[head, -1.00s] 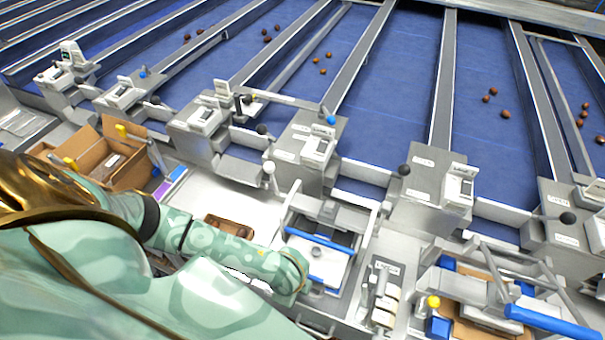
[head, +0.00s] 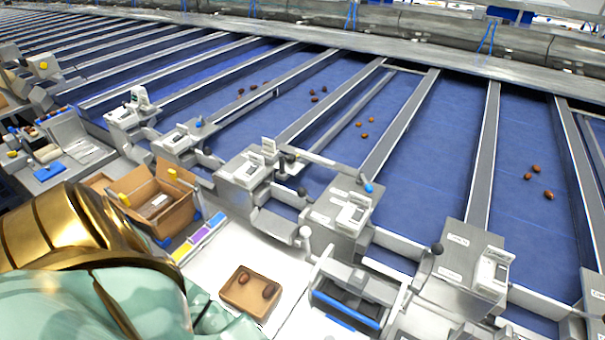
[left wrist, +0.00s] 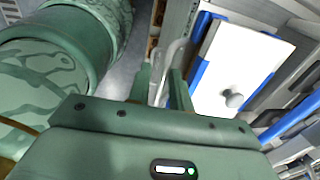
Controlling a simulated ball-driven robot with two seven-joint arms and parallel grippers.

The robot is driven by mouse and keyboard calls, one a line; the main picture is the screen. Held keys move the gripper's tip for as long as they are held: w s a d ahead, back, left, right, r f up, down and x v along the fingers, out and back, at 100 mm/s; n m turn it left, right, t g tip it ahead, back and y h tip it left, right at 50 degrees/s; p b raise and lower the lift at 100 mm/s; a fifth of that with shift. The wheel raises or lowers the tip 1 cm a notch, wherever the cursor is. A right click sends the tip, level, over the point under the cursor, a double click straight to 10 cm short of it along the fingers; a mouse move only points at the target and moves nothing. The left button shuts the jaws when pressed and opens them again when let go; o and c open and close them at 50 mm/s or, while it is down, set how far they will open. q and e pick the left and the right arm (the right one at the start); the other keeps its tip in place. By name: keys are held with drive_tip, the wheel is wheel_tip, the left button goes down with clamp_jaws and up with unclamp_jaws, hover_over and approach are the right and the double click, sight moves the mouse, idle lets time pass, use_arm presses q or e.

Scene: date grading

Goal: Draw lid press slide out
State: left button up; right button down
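The lid press (head: 345,305) stands at the bottom edge of the head view, a grey frame with a blue bar, partly cut off. In the left wrist view, a white plate (left wrist: 225,65) with blue edges and a round grey knob (left wrist: 234,99) lies to the right of my left gripper (left wrist: 162,80). Its two green fingers stand apart. A pale bar (left wrist: 170,58) shows between and beyond them; I cannot tell whether they touch it. My left gripper is below the head view, and my right gripper is in neither view.
A brown tray (head: 235,290) with two dates lies on the white worktop (head: 285,255). An open cardboard box (head: 178,208) stands left of it, near coloured strips (head: 200,235). Grey lane heads (head: 340,215) and blue lanes with dates lie behind.

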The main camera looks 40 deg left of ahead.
use_arm(q)
drive_tip(key=shift+r, duration=0.1)
drive_tip(key=s+r+p, duration=0.3)
drive_tip(key=r+p, duration=0.1)
drive_tip(key=r, duration=1.2)
drive_tip(key=shift+d, duration=0.35)
drive_tip(key=shift+f, duration=0.1)
